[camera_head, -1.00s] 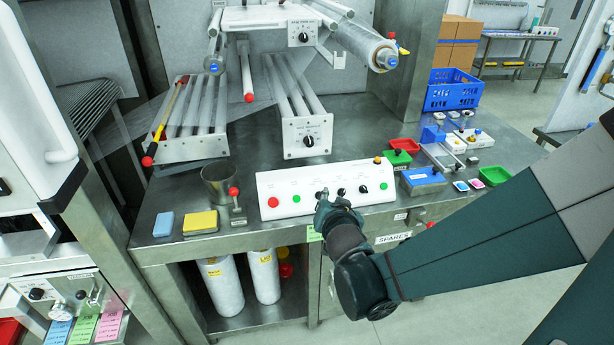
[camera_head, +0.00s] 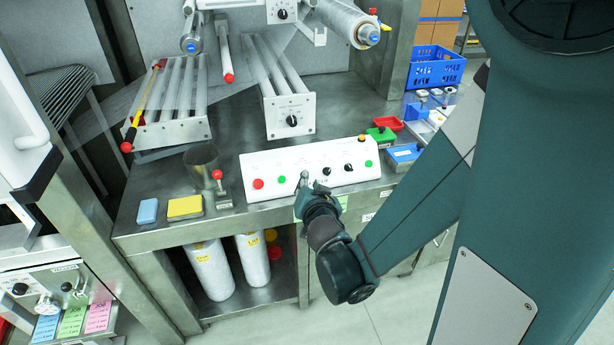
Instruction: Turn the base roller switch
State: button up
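The white control box (camera_head: 262,165) stands at the table's front edge. Its sloped face has a red button (camera_head: 258,184), a green button (camera_head: 281,180), small dark switches (camera_head: 326,171), a black knob (camera_head: 348,168) and another green button (camera_head: 368,163). Its labels are too small to read, so I cannot tell which control is the base roller switch. My gripper (camera_head: 309,184) is in front of the box's lower middle, between the left green button and the dark switches. It covers part of the face. Whether it touches the box, and how far its fingers are apart, is unclear.
A lower roller unit (camera_head: 290,115) with a black knob stands behind the box. A metal cup (camera_head: 202,165), a red-knobbed lever (camera_head: 218,176), a yellow block (camera_head: 185,207) and a blue block (camera_head: 148,211) are to the left. Small trays (camera_head: 382,135) sit to the right.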

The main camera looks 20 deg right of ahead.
jog(key=shift+b+x, duration=0.85)
jog(key=shift+x, duration=3)
grip_shut()
